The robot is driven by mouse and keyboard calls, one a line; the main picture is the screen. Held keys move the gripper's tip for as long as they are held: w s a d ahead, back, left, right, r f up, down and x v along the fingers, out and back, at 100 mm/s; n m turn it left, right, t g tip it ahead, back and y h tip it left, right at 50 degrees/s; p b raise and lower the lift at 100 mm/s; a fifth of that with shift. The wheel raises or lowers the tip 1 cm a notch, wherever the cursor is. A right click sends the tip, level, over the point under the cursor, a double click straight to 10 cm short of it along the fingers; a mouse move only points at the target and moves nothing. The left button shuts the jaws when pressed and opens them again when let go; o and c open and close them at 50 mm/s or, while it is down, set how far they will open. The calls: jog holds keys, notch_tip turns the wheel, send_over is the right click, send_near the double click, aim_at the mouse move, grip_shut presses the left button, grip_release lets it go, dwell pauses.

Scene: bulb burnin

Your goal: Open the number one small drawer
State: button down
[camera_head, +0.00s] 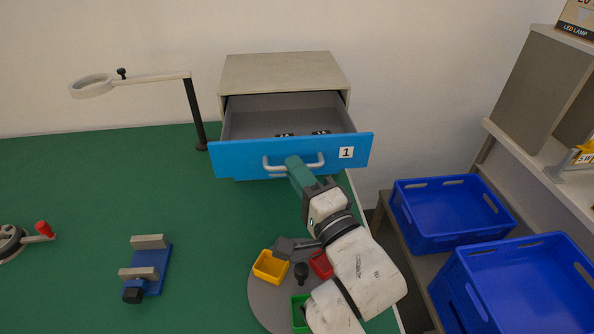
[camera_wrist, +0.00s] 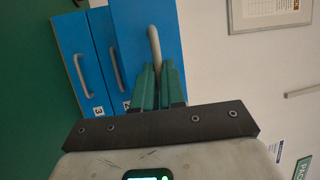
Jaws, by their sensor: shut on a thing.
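The number one small drawer (camera_head: 225,157) is the blue-fronted top drawer of a grey cabinet (camera_head: 284,72) at the back of the green table. It is pulled well out, and its label "1" shows on the right of the front. Small dark items (camera_head: 320,132) lie inside it. In the wrist view, the green fingers (camera_wrist: 158,72) close around the handle (camera_wrist: 154,45). Lower drawers with handles (camera_wrist: 84,75) show beside it there.
A ring-headed stand (camera_head: 194,110) is left of the cabinet. A blue clamp block (camera_head: 150,272) sits at front left. A round tray (camera_head: 262,296) with yellow, red and green bins lies under my arm. Blue crates (camera_head: 455,210) stand at right.

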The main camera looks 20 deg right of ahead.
jog(key=shift+f, duration=0.1)
jog(key=c, duration=1.2)
grip_release()
jog(key=b+v, duration=0.1)
jog(key=v, duration=0.9)
jog(key=shift+s+b, duration=0.35)
jog(key=shift+b, duration=0.05)
